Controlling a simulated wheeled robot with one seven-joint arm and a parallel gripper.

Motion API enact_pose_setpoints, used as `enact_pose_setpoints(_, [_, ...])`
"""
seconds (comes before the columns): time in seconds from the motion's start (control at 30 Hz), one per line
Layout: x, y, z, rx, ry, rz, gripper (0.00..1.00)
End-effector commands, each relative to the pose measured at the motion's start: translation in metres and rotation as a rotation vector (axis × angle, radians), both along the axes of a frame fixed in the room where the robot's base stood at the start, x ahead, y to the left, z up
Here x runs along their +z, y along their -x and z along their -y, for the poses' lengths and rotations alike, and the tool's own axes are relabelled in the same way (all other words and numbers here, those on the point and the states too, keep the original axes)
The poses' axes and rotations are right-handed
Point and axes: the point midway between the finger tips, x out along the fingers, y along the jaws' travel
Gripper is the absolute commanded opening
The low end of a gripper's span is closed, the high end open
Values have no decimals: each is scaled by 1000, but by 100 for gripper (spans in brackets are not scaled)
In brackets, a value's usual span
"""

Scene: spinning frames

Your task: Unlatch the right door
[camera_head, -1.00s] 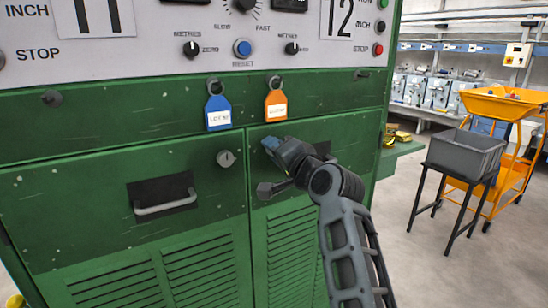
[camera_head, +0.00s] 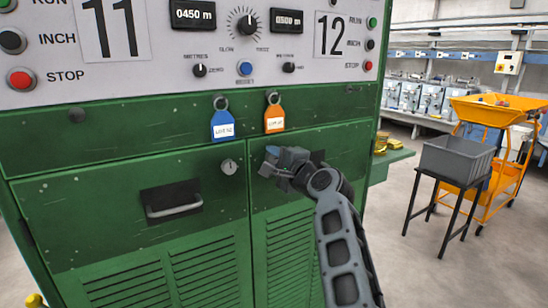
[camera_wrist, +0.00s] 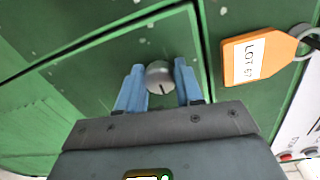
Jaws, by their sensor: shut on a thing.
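The right door (camera_head: 288,240) is the green cabinet door under the orange tag, with louvres low down, and appears closed. Its round grey latch knob (camera_wrist: 160,76) shows in the wrist view near a door corner, with a short dark slot pointing towards my gripper. My gripper (camera_wrist: 158,84) has its two blue fingers on either side of this knob and is shut on it. In the head view my gripper (camera_head: 272,154) is at the door's upper left corner and hides the knob. The door's recessed handle is mostly hidden behind my gripper.
The left door (camera_head: 105,215) has a similar round latch (camera_head: 229,167) and a recessed handle (camera_head: 174,205). A blue tag (camera_head: 222,125) and an orange tag (camera_head: 274,118) hang just above. A grey bin (camera_head: 457,157) on a stand and a yellow cart (camera_head: 495,109) stand right, with floor between.

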Motion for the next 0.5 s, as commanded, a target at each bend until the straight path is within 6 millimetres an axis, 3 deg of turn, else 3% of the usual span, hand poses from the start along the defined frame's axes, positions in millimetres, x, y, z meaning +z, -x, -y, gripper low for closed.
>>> enact_pose_setpoints(0.47, [0, -1, 2, -4, -13, -8, 0])
enact_pose_setpoints(0.5, [0, -1, 2, -4, -13, -8, 38])
